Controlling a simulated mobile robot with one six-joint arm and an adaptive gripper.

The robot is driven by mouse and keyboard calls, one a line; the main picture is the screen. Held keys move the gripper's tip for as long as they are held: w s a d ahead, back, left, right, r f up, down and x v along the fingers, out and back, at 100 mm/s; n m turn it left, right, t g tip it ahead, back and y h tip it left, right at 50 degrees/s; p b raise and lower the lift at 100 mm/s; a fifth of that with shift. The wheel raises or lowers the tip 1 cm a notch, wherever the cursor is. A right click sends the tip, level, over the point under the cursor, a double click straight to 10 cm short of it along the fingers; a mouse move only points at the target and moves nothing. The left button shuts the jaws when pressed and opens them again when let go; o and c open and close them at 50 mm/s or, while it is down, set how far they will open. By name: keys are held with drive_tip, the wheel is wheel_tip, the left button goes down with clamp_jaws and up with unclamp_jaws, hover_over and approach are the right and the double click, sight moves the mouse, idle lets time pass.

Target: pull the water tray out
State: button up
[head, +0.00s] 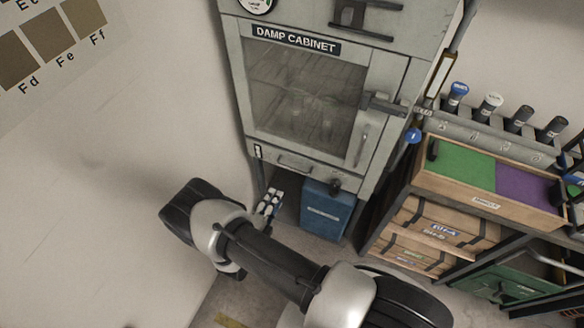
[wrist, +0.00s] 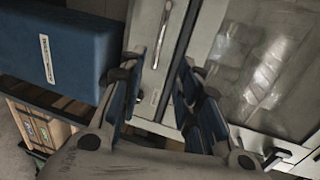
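The water tray appears to be the low grey front panel (head: 316,172) under the damp cabinet's glass door, with a bar handle (head: 294,163). It looks pushed in, level with the cabinet front. In the wrist view, the panel (wrist: 150,60) and its handle (wrist: 164,36) lie between and beyond my fingers. My gripper (head: 269,203) is just below and in front of the panel's left part in the head view. In the wrist view my gripper (wrist: 168,85) is open, with a finger on either side and nothing held. I cannot tell how far the fingertips are from the handle.
The glass door (head: 303,95) above is shut. A blue box (head: 326,208) stands under the cabinet and shows close on the left in the wrist view (wrist: 60,50). A wooden drawer rack (head: 443,228) stands at right. Bare wall and floor are at left.

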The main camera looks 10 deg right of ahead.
sight(293, 169)
drive_tip(key=b+x, duration=0.3)
drive_tip(key=x, duration=1.3)
drive_tip(key=shift+w+d+b, duration=0.3)
drive_tip(key=shift+c, duration=0.6)
clamp_jaws()
